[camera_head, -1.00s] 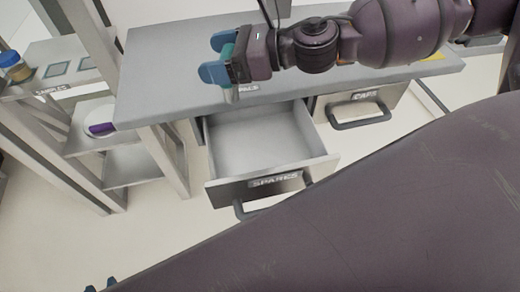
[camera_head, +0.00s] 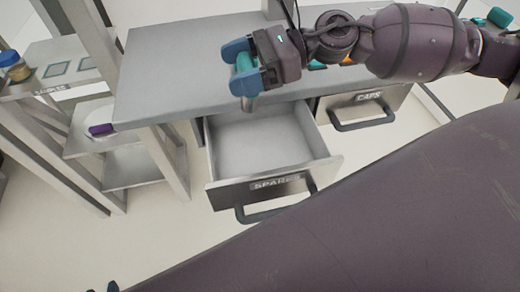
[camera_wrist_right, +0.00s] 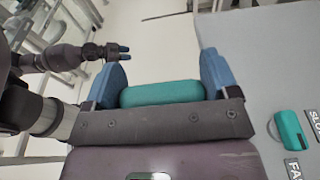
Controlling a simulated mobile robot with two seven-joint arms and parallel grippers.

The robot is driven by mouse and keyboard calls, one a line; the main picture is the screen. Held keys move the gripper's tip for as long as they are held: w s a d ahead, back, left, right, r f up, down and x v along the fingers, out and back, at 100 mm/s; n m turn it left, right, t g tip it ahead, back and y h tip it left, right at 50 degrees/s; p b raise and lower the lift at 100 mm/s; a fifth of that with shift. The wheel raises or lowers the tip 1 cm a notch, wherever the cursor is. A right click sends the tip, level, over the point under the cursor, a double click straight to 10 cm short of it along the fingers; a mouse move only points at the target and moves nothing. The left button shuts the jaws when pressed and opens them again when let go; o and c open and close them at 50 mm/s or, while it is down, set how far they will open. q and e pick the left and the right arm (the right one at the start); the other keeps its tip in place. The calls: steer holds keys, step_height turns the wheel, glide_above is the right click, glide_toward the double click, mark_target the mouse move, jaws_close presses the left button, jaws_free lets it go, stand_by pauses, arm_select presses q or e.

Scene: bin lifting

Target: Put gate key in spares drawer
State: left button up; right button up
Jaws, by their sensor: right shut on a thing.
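The gate key has a teal handle (camera_head: 244,63) and a grey shaft (camera_head: 248,103) pointing down. My right gripper (camera_head: 240,68) is shut on the handle, which lies across between the blue fingers in the wrist view (camera_wrist_right: 162,93). The spares drawer (camera_head: 277,184), labelled SPARES, is pulled open and its visible floor is bare. The key's lower end appears over the table's front edge, at the back of the drawer opening. My left gripper (camera_wrist_right: 123,52) is off to the left in the wrist view, with its fingertips apart and nothing seen between them. Only its tips show at the bottom of the head view.
The grey table (camera_head: 165,75) has a clear left part. A closed CAPS drawer (camera_head: 365,105) is right of the open one. Another teal object (camera_wrist_right: 290,130) lies on the table by labels. A shelf rack (camera_head: 140,170) stands left.

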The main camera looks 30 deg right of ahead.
step_height(320, 180, down, 20)
steer(key=b, duration=0.2)
stand_by(0.4)
steer(key=shift+f, duration=0.2)
steer(key=o, duration=0.9)
steer(key=shift+o, duration=0.2)
steer(key=shift+r, duration=0.15)
